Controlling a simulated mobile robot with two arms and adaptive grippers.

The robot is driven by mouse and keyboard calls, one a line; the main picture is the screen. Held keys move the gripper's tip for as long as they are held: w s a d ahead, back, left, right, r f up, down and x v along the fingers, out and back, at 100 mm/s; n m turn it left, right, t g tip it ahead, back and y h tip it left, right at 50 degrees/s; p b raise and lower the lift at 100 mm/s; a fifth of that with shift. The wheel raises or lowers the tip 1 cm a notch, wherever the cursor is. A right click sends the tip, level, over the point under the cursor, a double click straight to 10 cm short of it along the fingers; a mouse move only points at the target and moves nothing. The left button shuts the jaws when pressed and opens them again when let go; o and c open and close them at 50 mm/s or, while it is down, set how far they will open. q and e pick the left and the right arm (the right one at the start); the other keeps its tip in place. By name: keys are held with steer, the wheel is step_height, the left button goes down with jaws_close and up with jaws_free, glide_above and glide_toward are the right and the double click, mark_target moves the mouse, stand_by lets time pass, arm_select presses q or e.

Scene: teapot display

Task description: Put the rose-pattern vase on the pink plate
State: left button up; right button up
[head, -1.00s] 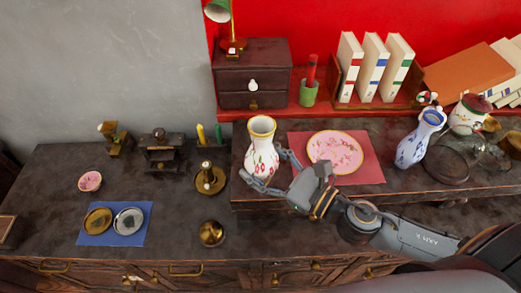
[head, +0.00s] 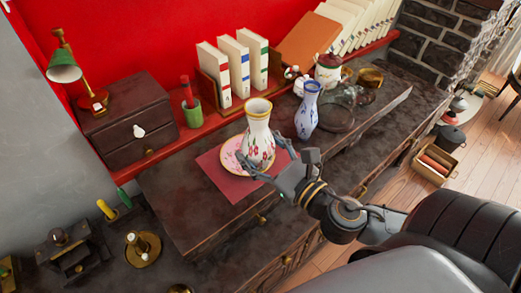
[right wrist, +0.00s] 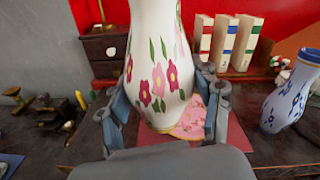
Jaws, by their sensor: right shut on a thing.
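The rose-pattern vase (head: 259,130) is white with a yellow rim and pink and red flowers. My right gripper (head: 248,152) is shut on its lower body and holds it roughly upright. In the right wrist view the vase (right wrist: 158,75) stands between the two fingers (right wrist: 165,95). The pink plate (head: 230,160) lies on a red mat, partly hidden behind the vase and fingers. It also shows behind the vase base in the right wrist view (right wrist: 194,118). I cannot tell whether the base touches the plate. My left gripper is not in view.
The red mat (head: 236,191) lies on the dark raised tabletop. A blue-and-white vase (head: 307,112) and a glass dome (head: 339,112) stand to the right. Books (head: 233,68) and a small drawer chest (head: 128,120) are behind. The tabletop left of the mat is clear.

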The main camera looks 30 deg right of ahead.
steer(key=shift+h, duration=0.3)
steer(key=w+d+f, duration=0.1)
steer(key=w+f, duration=0.2)
steer(key=w, duration=0.1)
steer(key=w+d+f, duration=0.2)
steer(key=w+f, duration=0.1)
steer(key=w, duration=0.1)
steer(key=w+d+f, duration=0.1)
steer(key=w+f, duration=0.2)
steer(key=w, duration=0.2)
steer(key=shift+d+f+b, duration=0.3)
steer(key=shift+b, duration=0.1)
steer(key=f, duration=0.1)
steer(key=f+b, duration=0.1)
steer(key=shift+w+f, duration=0.2)
steer(key=shift+f, duration=0.45)
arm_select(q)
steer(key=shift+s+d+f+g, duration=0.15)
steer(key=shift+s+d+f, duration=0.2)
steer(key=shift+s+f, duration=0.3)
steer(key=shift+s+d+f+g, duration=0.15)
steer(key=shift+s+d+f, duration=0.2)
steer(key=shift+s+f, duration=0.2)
arm_select(e)
steer(key=shift+f, duration=0.1)
